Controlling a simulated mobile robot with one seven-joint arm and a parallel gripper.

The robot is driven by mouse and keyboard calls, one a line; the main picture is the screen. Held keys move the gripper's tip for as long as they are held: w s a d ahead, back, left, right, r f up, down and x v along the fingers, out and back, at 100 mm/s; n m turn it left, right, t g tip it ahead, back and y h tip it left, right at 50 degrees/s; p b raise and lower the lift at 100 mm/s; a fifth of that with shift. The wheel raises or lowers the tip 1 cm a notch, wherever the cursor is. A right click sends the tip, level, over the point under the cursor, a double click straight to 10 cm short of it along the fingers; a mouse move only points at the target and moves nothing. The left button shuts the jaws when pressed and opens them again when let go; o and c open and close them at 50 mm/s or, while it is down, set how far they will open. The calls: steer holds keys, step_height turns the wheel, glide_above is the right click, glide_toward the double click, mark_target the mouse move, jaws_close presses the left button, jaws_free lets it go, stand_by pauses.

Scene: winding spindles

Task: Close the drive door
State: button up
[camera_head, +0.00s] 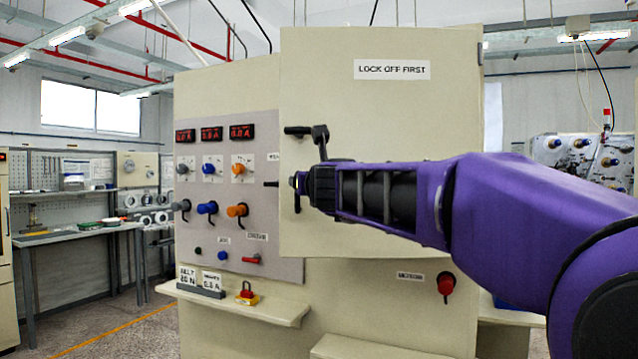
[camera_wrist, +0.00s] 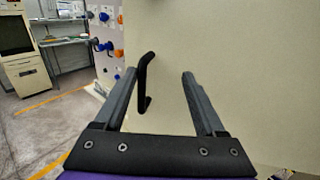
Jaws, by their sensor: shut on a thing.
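The drive door (camera_head: 390,110) is a large beige panel labelled "LOCK OFF FIRST". It stands in front of the cabinet, and its left edge overlaps the control panel. My gripper (camera_head: 284,157) is at the door's left part. In the wrist view, a black bar handle (camera_wrist: 142,85) on the door's face (camera_wrist: 230,70) lies between the fingers of my gripper (camera_wrist: 160,73), nearer the left one. My gripper is shut on this handle, though the contact itself is hard to see. My wrist and arm hide part of the door's lower right in the head view.
The control panel (camera_head: 222,225) with knobs and red displays is left of the door. A ledge (camera_head: 240,303) with a red padlock juts out below. A red knob (camera_head: 445,285) is at the lower right. A workbench (camera_head: 75,235) stands at the far left, with clear floor before it.

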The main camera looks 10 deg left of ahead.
steer(key=s+a+p, duration=0.1)
steer(key=s, duration=1.9)
steer(key=shift+a+r, duration=0.2)
steer(key=shift+a, duration=0.1)
stand_by(0.7)
steer(key=shift+w, duration=0.1)
steer(key=shift+r+p, duration=0.1)
steer(key=shift+p, duration=0.2)
